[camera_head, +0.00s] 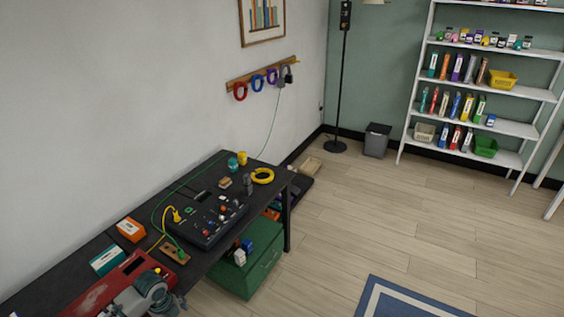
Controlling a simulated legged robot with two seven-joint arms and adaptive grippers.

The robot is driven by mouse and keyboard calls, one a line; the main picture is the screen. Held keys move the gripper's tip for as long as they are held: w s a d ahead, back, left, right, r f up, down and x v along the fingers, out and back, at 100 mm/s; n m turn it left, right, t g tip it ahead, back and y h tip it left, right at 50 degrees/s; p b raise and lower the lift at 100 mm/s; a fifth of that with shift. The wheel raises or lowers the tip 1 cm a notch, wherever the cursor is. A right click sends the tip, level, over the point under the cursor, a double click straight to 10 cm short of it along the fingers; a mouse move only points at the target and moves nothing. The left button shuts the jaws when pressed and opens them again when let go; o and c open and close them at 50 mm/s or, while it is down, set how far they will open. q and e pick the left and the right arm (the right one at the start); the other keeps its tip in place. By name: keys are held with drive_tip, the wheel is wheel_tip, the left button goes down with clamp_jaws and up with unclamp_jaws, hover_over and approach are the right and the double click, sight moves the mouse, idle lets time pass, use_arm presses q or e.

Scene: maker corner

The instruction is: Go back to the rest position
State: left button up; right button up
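The task names no object. A black workbench (213,264) runs along the left wall from the bottom left corner. On it is a black device with knobs and sockets (207,235), with yellow and green cables attached. A red case (97,297) lies at the near end.
Orange (131,229) and teal (107,260) boxes and a yellow ring (262,176) lie on the bench. A green chest (262,262) stands beneath. A white shelf (526,93), grey bin (377,140) and lamp (340,90) stand at the back.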

use_arm(q)
wheel_tip(320, 180, down, 13)
drive_tip(key=w+n+t+h, duration=0.1)
drive_tip(key=w+n, duration=0.1)
drive_tip(key=n, duration=0.3)
drive_tip(key=s+d+f+n+t, duration=0.15)
drive_tip(key=s+f+n, duration=0.25)
drive_tip(key=f, duration=0.5)
drive_tip(key=s+d+f+n+g, duration=0.1)
drive_tip(key=s+d+f+n, duration=0.25)
drive_tip(key=f, duration=0.55)
drive_tip(key=s+d+f+n, duration=0.2)
drive_tip(key=s+f, duration=0.3)
drive_tip(key=s, duration=0.4)
drive_tip(key=s+d+f+n, duration=0.2)
drive_tip(key=s+f, duration=0.3)
drive_tip(key=s, duration=0.4)
drive_tip(key=s+d+f+n, duration=0.2)
drive_tip(key=s+f, duration=0.4)
drive_tip(key=s, duration=0.3)
drive_tip(key=shift+s+d+n+y, duration=0.2)
drive_tip(key=shift+s+n+y, duration=0.2)
drive_tip(key=shift+n, duration=0.35)
use_arm(e)
drive_tip(key=shift+w+a+r, duration=0.15)
drive_tip(key=shift+a, duration=0.45)
drive_tip(key=shift+w+a+r, duration=0.1)
drive_tip(key=shift+a, duration=0.45)
